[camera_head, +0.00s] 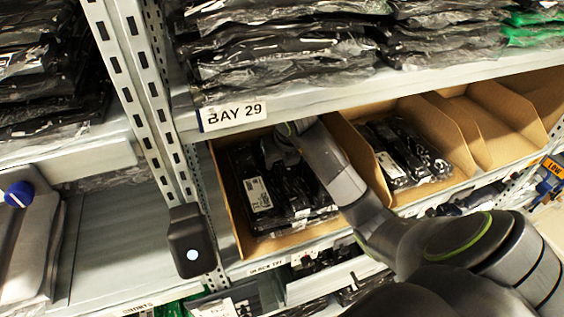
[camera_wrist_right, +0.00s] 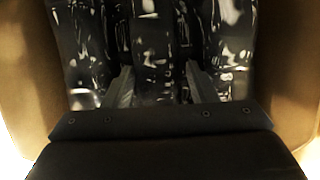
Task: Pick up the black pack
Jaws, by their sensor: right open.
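Several black packs in shiny clear plastic (camera_head: 262,196) stand side by side in a cardboard bin on the shelf below the BAY 29 label in the head view. My right gripper reaches into this bin from above; its wrist hides part of the packs. In the right wrist view the two fingers of my right gripper (camera_wrist_right: 157,90) are apart, with a black pack (camera_wrist_right: 153,50) between and beyond them. Other black packs lie to either side. Whether the fingers touch a pack I cannot tell. My left gripper is not in view.
The bin's cardboard walls (camera_head: 228,212) stand close on both sides of my gripper. The shelf above (camera_head: 400,82) carries more bagged packs and overhangs the bin. A second bin of black packs (camera_head: 402,150) and an empty bin (camera_head: 490,125) lie to the right. A metal upright (camera_head: 150,90) stands left.

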